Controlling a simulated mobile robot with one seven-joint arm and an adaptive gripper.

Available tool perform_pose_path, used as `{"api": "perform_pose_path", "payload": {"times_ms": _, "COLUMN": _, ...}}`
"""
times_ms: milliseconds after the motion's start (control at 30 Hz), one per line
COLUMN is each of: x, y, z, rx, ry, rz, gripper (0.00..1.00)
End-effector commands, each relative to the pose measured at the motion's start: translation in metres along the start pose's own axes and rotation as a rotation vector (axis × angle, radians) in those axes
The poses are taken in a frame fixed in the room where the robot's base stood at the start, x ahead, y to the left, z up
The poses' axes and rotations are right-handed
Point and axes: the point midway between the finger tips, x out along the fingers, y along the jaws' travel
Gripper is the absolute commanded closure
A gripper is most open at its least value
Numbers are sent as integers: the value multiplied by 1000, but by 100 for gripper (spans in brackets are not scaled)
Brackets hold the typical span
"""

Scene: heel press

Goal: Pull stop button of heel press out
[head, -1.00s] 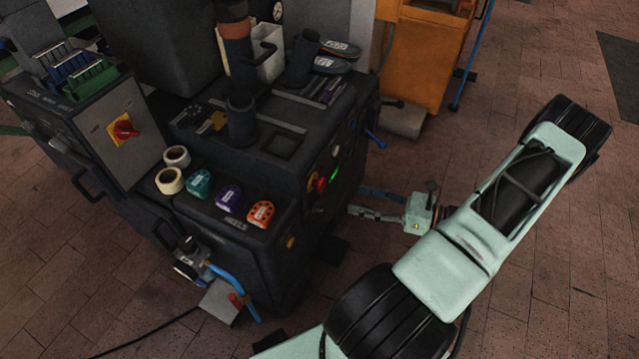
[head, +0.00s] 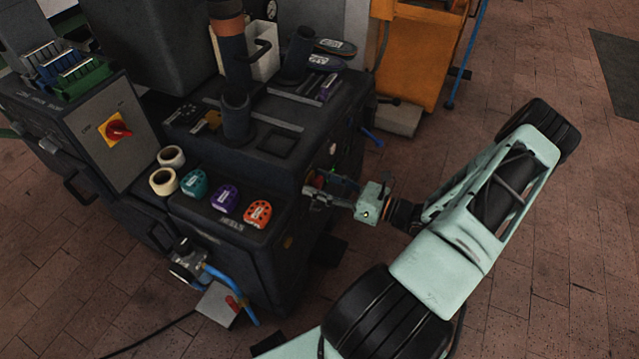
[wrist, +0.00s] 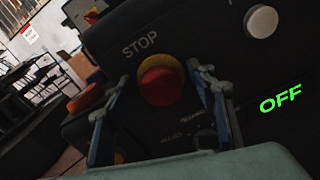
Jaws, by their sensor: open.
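The heel press (head: 225,190) is a dark machine in the middle of the head view. Its red stop button (wrist: 160,84), on a yellow base, sits under the word STOP on the dark panel in the wrist view. In the head view a small red part of the button (head: 320,181) shows behind my fingers. My gripper (head: 318,190) is open at the press's right side. In the wrist view its two fingers (wrist: 155,98) stand left and right of the red button, with a visible gap on each side. I cannot tell how deep the fingertips reach.
A white button (wrist: 262,21) and a green OFF display (wrist: 281,98) are to the right of the stop button. A red rotary switch (head: 118,130) is on the grey box at left. An orange machine (head: 425,50) stands behind. The floor at right is clear.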

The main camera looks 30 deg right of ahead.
Motion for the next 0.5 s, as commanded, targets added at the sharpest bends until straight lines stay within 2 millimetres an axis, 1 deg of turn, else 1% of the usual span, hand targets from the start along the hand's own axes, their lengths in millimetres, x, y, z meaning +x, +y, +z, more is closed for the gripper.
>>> {"api": "perform_pose_path", "payload": {"times_ms": 267, "x": 1, "y": 0, "z": 0, "rx": 0, "ry": 0, "rz": 0, "gripper": 50}}
{"api": "perform_pose_path", "payload": {"times_ms": 500, "x": 1, "y": 0, "z": 0, "rx": 0, "ry": 0, "rz": 0, "gripper": 76}}
